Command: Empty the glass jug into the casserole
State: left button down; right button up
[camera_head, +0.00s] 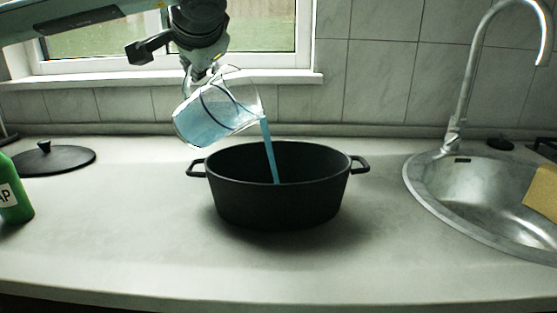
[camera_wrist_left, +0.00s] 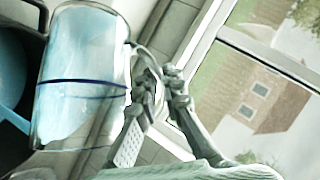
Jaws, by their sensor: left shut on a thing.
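The glass jug (camera_head: 206,115) holds blue liquid and is tilted to the right above the left part of the casserole. A blue stream runs from its lip into the black casserole (camera_head: 277,204), which stands on the counter with a handle at each side. My left gripper (camera_head: 199,72) is shut on the jug at its handle. In the left wrist view the jug (camera_wrist_left: 88,75) fills the left part, with my gripper's fingers (camera_wrist_left: 158,92) at its handle and the casserole's dark rim at the far left. The liquid level inside the casserole is hidden by its front wall.
A black lid (camera_head: 62,160) lies on the counter at the left, near a green bottle (camera_head: 14,196) at the edge. A sink (camera_head: 470,200) with a tall tap (camera_head: 466,90) is at the right, with a yellow sponge (camera_head: 543,190). The front counter is clear.

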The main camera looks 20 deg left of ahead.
pick_arm(q)
jog(key=shift+d+r, duration=0.1)
pick_arm(e)
jog(key=shift+r, duration=0.2)
pick_arm(q)
jog(key=shift+d+y, duration=0.15)
jog(key=shift+y, duration=0.15)
pick_arm(e)
jog(key=shift+s+a, duration=0.15)
jog(key=shift+s, duration=0.05)
pick_arm(q)
jog(key=shift+d+m+t, duration=0.15)
jog(key=shift+m+t, duration=0.15)
pick_arm(e)
jog(key=shift+w+r, duration=0.3)
jog(key=shift+r, duration=0.05)
pick_arm(q)
jog(key=shift+d+r+y+b, duration=0.1)
jog(key=shift+d+y+b, duration=0.2)
jog(key=shift+y+b, duration=0.1)
jog(key=shift+d, duration=0.1)
pick_arm(e)
jog(key=shift+w+r, duration=0.8)
jog(key=shift+r, duration=0.05)
jog(key=shift+a, duration=0.1)
